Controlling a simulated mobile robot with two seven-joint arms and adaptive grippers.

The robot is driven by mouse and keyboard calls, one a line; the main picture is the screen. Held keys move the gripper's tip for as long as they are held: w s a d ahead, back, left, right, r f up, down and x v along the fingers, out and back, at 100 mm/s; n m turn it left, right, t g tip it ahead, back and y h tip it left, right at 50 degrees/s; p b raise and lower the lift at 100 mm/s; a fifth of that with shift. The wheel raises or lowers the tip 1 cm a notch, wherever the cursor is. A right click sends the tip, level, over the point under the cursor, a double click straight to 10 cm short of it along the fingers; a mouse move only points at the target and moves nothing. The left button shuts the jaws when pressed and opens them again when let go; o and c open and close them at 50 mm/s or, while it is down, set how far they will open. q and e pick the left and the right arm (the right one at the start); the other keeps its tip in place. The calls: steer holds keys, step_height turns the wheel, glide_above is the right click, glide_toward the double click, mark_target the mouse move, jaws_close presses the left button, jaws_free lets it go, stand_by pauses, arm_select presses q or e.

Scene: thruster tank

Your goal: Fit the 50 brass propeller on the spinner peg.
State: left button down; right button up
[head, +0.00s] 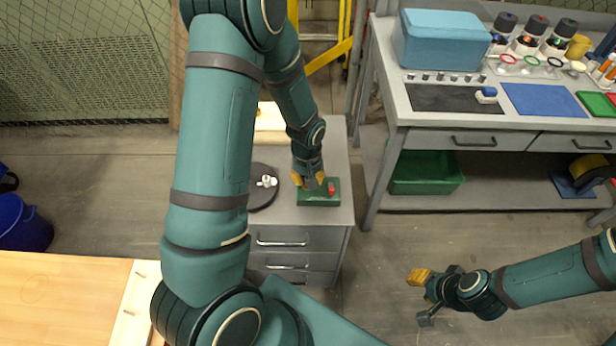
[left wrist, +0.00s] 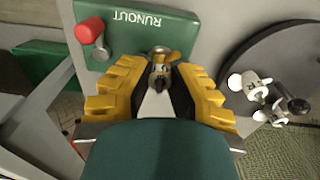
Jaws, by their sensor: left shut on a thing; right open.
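The small brass propeller (left wrist: 167,58) is between the yellow fingertips of my left gripper (left wrist: 164,72), which is shut on it. In the head view my left gripper (head: 308,181) is at the green block marked RUNOUT (head: 312,200). That block also shows in the left wrist view (left wrist: 125,38). A silver round part (left wrist: 160,50), perhaps the spinner peg, shows right behind the propeller at the block's edge; I cannot tell whether the propeller is around it or only in front. My right gripper (head: 426,297) is open and empty over the floor at the lower right.
A red knob (left wrist: 89,30) stands on the block. Beside it a dark round disc (head: 260,197) bears several white propeller-like parts (head: 267,181) and a black knob (left wrist: 298,106). The grey cabinet (head: 312,240) carries both. A workbench (head: 385,150) with bottles and mats stands right.

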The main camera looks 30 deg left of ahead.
arm_select(q)
steer(key=c, duration=0.9)
jaws_free()
steer(key=r+p, duration=0.3)
steer(key=r, duration=1.3)
steer(key=shift+s, duration=0.2)
